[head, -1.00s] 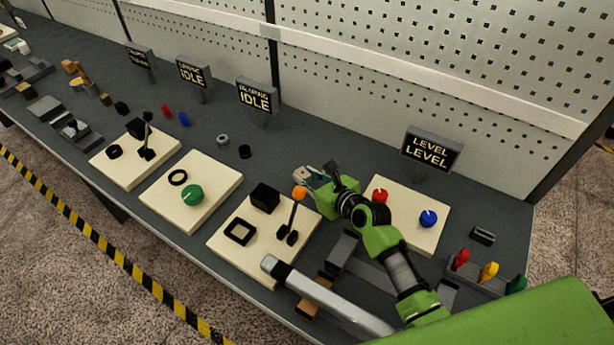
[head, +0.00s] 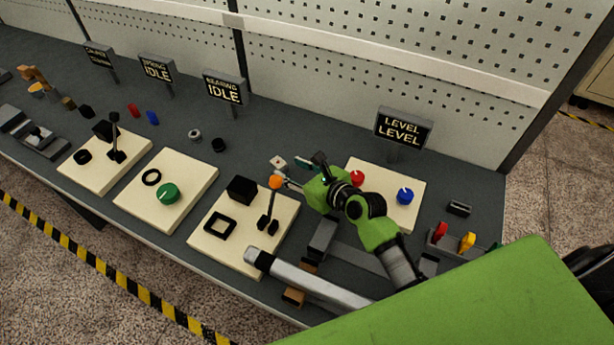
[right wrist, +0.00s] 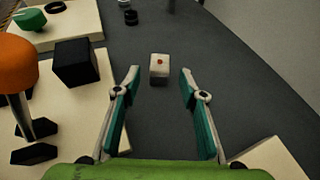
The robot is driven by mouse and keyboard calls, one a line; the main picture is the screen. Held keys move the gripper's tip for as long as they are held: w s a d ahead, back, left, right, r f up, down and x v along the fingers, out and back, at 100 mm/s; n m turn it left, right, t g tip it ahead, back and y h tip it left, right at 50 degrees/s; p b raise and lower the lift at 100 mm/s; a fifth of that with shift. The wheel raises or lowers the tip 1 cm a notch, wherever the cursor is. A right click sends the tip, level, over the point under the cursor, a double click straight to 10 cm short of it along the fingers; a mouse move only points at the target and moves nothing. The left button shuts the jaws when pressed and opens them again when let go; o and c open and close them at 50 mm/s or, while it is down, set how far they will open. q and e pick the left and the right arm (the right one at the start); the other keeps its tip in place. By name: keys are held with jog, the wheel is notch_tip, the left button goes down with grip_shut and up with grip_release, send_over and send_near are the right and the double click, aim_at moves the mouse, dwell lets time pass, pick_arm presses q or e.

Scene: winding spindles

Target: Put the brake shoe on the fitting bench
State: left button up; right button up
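A small pale block with a red dot (head: 278,162) sits on the dark grey bench (head: 300,130); I take it to be the brake shoe, though no label shows. In the right wrist view this block (right wrist: 159,69) stands upright on the bench top, just beyond and between the fingertips. My right gripper (head: 296,170) is open around empty space, with both fingers (right wrist: 160,85) apart and clear of the block. My left gripper is not in view.
An orange-knobbed lever (head: 276,183) and a black block (head: 242,190) stand on a cream plate close to my right gripper. Another cream plate with red and blue knobs (head: 405,196) lies to the right. Bench around the pale block is clear.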

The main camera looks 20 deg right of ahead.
jog(key=v, duration=0.7)
jog(key=shift+s+r, duration=0.1)
jog(key=shift+s, duration=0.05)
jog(key=shift+r, duration=0.1)
